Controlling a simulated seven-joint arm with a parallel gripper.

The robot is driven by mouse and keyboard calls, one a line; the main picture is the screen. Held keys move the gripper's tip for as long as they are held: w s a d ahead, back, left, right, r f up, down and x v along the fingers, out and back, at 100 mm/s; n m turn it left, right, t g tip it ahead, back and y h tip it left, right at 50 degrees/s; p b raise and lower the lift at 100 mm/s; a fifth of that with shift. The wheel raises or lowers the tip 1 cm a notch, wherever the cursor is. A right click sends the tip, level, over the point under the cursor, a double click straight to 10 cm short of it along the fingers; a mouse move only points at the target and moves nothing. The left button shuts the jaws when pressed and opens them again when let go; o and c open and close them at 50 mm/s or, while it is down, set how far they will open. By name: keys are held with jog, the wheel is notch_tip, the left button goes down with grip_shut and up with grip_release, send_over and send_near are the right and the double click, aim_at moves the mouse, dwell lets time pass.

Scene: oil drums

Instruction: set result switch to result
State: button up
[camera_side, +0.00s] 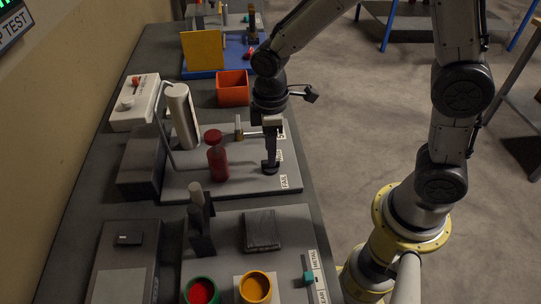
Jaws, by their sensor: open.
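My gripper (271,165) points straight down over the right side of a grey test board (200,189). Its dark tips are low, close to the board's surface beside a white label that seems to read FAIL (284,182). More white labels (279,155) run up the board's right edge. A result switch is not clearly visible; it may be hidden at my gripper's tips, and I cannot tell whether they touch it. A brass piece with a thin light bar (239,128) sits behind and left of my gripper.
A red-topped red cylinder (217,160) and a tilted silver cylinder (183,115) stand left of my gripper. An orange bin (232,88) is behind. In front are a dark upright block (200,225), a dark square pad (262,230), red and yellow cups and a teal knob (308,278).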

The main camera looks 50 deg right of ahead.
jog(key=shift+f, duration=1.5)
grip_shut()
